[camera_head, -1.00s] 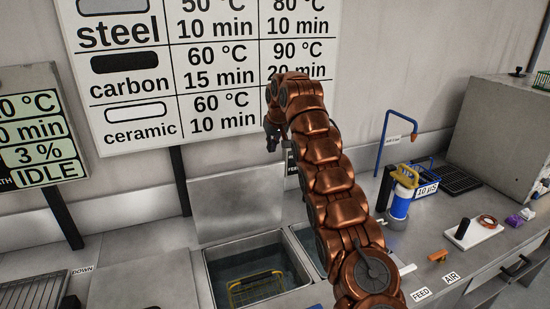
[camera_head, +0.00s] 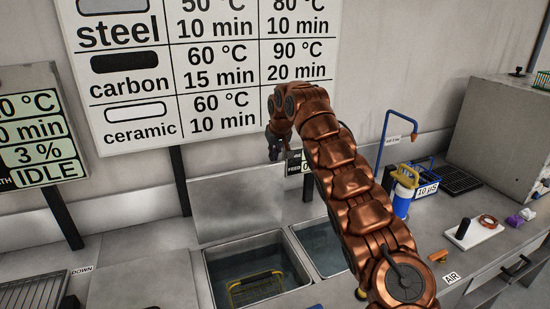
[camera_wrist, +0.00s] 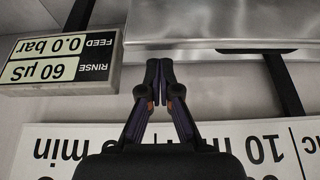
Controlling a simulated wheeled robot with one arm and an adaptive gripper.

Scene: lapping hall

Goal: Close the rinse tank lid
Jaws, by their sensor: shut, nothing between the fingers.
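A grey metal lid (camera_head: 237,205) stands raised behind an open tank (camera_head: 212,277) that holds water and a yellow wire basket (camera_head: 255,287). A second open tank (camera_head: 318,238) with water is to its right, partly hidden by my arm. My gripper (camera_head: 276,152) is above the raised lid's upper right corner, beside a small display. In the wrist view my gripper (camera_wrist: 159,65) is shut and empty, its fingertips just short of the metal panel's edge (camera_wrist: 205,40). I see no clear contact.
The RINSE FEED display (camera_wrist: 60,65) reads 60 µS and 0.0 bar. A large wall chart (camera_head: 200,75) hangs behind. A blue tap (camera_head: 388,125), a blue-and-yellow bottle (camera_head: 401,200) and a grey cabinet (camera_head: 500,130) are on the right. Bare counter (camera_head: 135,270) lies left of the tanks.

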